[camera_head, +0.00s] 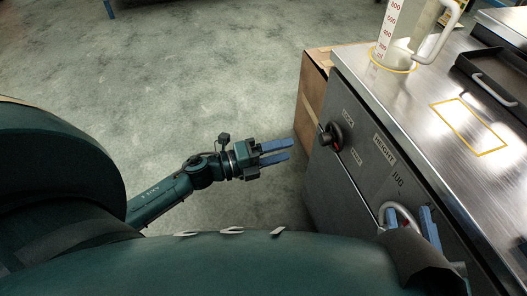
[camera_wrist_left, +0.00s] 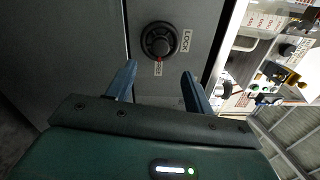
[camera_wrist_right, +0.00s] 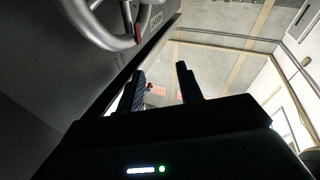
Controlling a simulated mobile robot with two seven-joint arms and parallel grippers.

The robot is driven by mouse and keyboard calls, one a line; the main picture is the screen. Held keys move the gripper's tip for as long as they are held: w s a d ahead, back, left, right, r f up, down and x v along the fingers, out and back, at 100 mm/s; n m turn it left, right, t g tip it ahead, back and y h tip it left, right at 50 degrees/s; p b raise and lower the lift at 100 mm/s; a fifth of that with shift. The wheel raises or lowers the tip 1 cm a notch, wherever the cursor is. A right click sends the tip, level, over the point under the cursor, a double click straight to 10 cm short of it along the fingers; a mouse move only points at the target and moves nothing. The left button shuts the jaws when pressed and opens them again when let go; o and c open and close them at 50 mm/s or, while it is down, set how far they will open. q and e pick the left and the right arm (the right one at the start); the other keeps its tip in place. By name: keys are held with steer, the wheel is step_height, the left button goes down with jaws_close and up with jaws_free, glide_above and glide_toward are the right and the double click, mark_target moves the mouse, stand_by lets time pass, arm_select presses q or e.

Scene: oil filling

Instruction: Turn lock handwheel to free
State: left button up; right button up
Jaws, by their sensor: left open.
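The lock handwheel (camera_head: 331,137) is a small dark round knob with a red mark, on the grey cabinet front beside a LOCK label. It also shows in the left wrist view (camera_wrist_left: 159,41), ahead of the fingers, with its red mark at the lower edge in that picture. My left gripper (camera_head: 290,150) is open and empty, to the left of the knob and apart from it. My right gripper (camera_head: 410,213) has its fingers apart beside a larger pale handwheel (camera_head: 400,214). In the right wrist view that wheel (camera_wrist_right: 105,25) lies up and left, not between the fingertips.
A steel worktop (camera_head: 440,88) tops the cabinet. A measuring jug (camera_head: 403,38) stands on it in a yellow ring, near a dark tray (camera_head: 492,80) and a yellow rectangle. A brown box (camera_head: 312,90) stands beside the cabinet. The floor around my left arm is clear.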

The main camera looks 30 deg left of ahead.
arm_select(q)
steer(key=shift+v, duration=2.25)
